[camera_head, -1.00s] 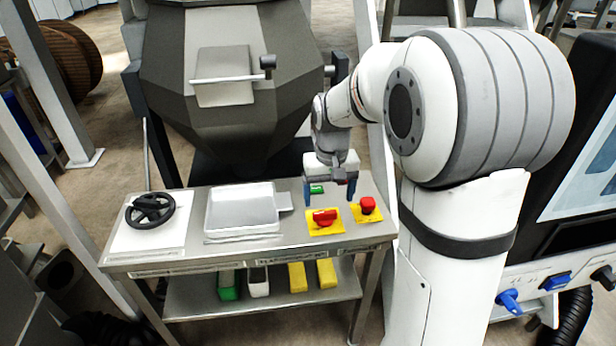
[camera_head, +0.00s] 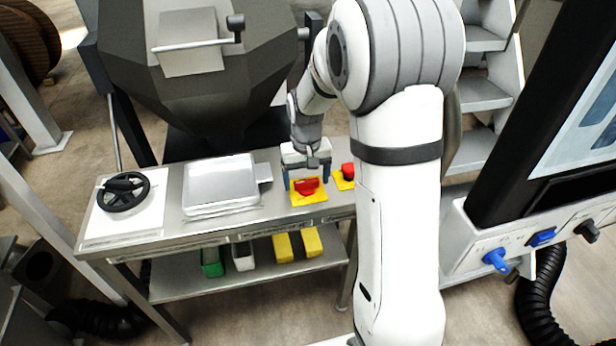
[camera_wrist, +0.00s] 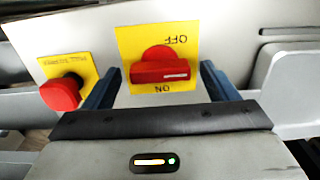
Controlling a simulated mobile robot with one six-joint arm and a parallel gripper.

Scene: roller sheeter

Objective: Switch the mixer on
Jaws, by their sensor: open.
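The mixer (camera_head: 200,90) is a large dark faceted vessel behind the steel table. The red rotary switch (camera_head: 307,186) sits on a yellow plate (camera_head: 312,198) on the table's right part. In the wrist view the switch (camera_wrist: 160,72) is a red knob with a bar handle lying crosswise, between the words OFF and ON on the yellow plate (camera_wrist: 128,40). My gripper (camera_head: 307,180) is open, with its blue fingers on either side of the switch. In the wrist view the fingers (camera_wrist: 160,85) stand apart around the knob; contact cannot be told.
A red emergency button (camera_head: 348,171) on a yellow plate is close beside the switch. The table (camera_head: 225,225) also holds a metal tray (camera_head: 220,185) and a black handwheel (camera_head: 123,191). Green, white and yellow bins are on the lower shelf. A control panel (camera_head: 540,240) stands at right.

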